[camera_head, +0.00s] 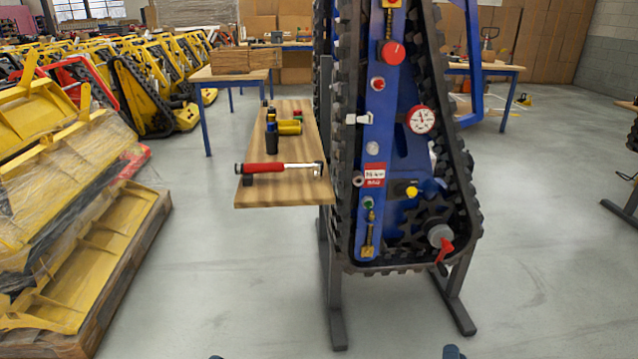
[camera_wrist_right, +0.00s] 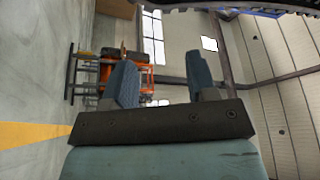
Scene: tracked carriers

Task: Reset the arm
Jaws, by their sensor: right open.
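My right gripper (camera_wrist_right: 162,83) shows in the right wrist view with its two blue-grey fingers apart and nothing between them. In the head view only a small blue tip of the right gripper (camera_head: 452,352) shows at the bottom edge. A tiny dark tip at the bottom edge, left of centre, appears to be my left gripper (camera_head: 215,357); its jaws are hidden. The blue tracked carrier (camera_head: 385,130) stands upright on a dark stand in the middle of the head view, well beyond both grippers.
A wooden shelf (camera_head: 290,190) left of the carrier bears a red-handled torque wrench (camera_head: 275,168) and several small cylinders. Yellow carriers (camera_head: 150,95) and a wrapped pallet load (camera_head: 70,240) fill the left.

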